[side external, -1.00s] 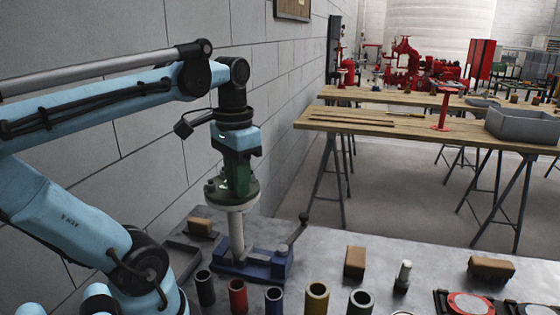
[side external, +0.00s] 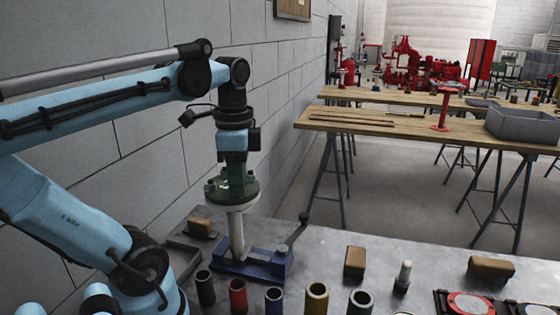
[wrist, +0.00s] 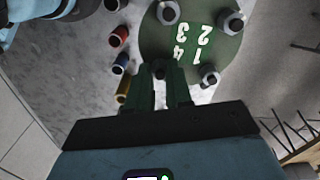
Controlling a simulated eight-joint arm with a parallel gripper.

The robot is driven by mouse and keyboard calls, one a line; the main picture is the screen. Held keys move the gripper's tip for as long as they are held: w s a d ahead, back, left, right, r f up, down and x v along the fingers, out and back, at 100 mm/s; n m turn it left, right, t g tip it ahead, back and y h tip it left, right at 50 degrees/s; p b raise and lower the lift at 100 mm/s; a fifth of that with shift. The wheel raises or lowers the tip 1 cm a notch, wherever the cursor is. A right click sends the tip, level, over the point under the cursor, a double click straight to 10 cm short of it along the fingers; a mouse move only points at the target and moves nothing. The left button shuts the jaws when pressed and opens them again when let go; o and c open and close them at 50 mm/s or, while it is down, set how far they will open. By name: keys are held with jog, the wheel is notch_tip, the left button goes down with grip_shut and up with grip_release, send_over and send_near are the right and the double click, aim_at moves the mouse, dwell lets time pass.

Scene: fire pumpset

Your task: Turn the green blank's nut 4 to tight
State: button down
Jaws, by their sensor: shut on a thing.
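The green blank (side external: 240,192) is a round flange on top of a white pipe (side external: 236,230), clamped upright in a blue vise (side external: 268,262). In the wrist view the blank (wrist: 155,40) carries white numbers 1 to 4 and a grey nut near each number. Nut 4 (wrist: 160,69) is between the fingertips of my gripper (wrist: 160,72), beside the number 4. My gripper (side external: 236,178) points down on the blank and is shut on this nut, whose sides the fingers partly hide. The other nuts stand free: nut 1 (wrist: 210,76), nut 2 (wrist: 234,22) and nut 3 (wrist: 168,12).
Several coloured sockets stand in a row along the bench front, including a red one (side external: 238,296) and a yellow one (side external: 317,298). A grey wall (side external: 120,150) is close behind the arm.

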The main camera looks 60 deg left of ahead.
dwell(0.5)
jog(key=c, duration=1)
grip_release()
notch_tip(320, 180, up, 12)
jog(key=shift+r, duration=0.1)
jog(key=w+d+f+n+t, duration=0.2)
jog(key=w+d+f, duration=0.1)
jog(key=f, duration=0.3)
jog(key=w+d+f+n+t, duration=0.1)
jog(key=w+d+f+t, duration=0.1)
jog(key=f, duration=0.5)
jog(key=w+d+f+n+t, duration=0.2)
jog(key=w+d+f+t, duration=0.1)
jog(key=f, duration=0.3)
jog(key=shift+w+d+f+n, duration=0.15)
jog(key=shift+w+d+f, duration=0.1)
jog(key=shift+d, duration=0.2)
jog(key=shift+w+d+f+n, duration=0.15)
jog(key=shift+w+d, duration=0.05)
jog(key=shift+d, duration=0.2)
